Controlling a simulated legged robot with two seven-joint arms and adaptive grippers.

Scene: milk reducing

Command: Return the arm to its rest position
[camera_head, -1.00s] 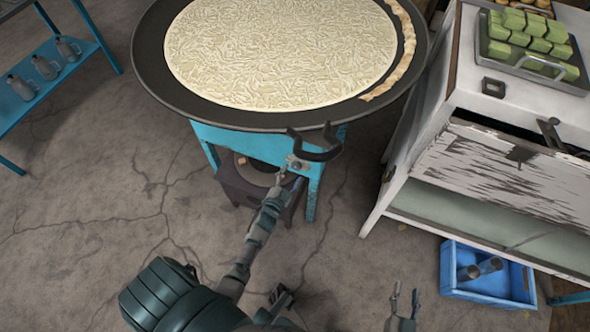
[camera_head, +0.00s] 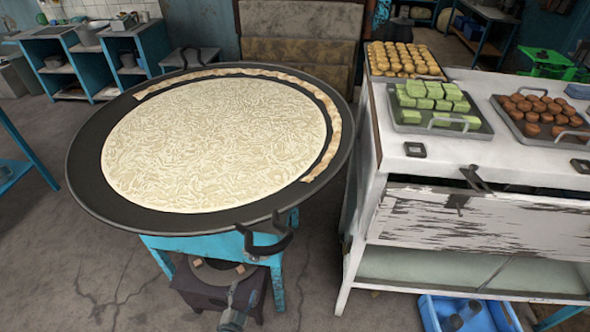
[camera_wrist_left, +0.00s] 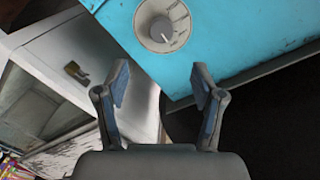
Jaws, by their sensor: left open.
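My left gripper (camera_head: 242,294) shows only in part at the bottom edge of the head view, in front of the blue stand under the big pan. In the left wrist view its two fingers (camera_wrist_left: 161,80) are spread apart with nothing between them. A round knob (camera_wrist_left: 163,24) on a blue panel (camera_wrist_left: 235,35) lies beyond the fingertips, apart from them. The large black pan (camera_head: 85,170) holds a pale, noodle-textured round layer (camera_head: 215,145) with a browned strip (camera_head: 325,150) along its right and back edge. My right gripper is out of view.
The pan's front handle (camera_head: 265,240) juts out close above my left gripper. A white counter (camera_head: 450,150) with trays of green blocks (camera_head: 435,98) and brown pieces (camera_head: 545,112) stands at the right. A blue crate (camera_head: 430,312) sits below it. Floor (camera_head: 85,275) at the left front is bare.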

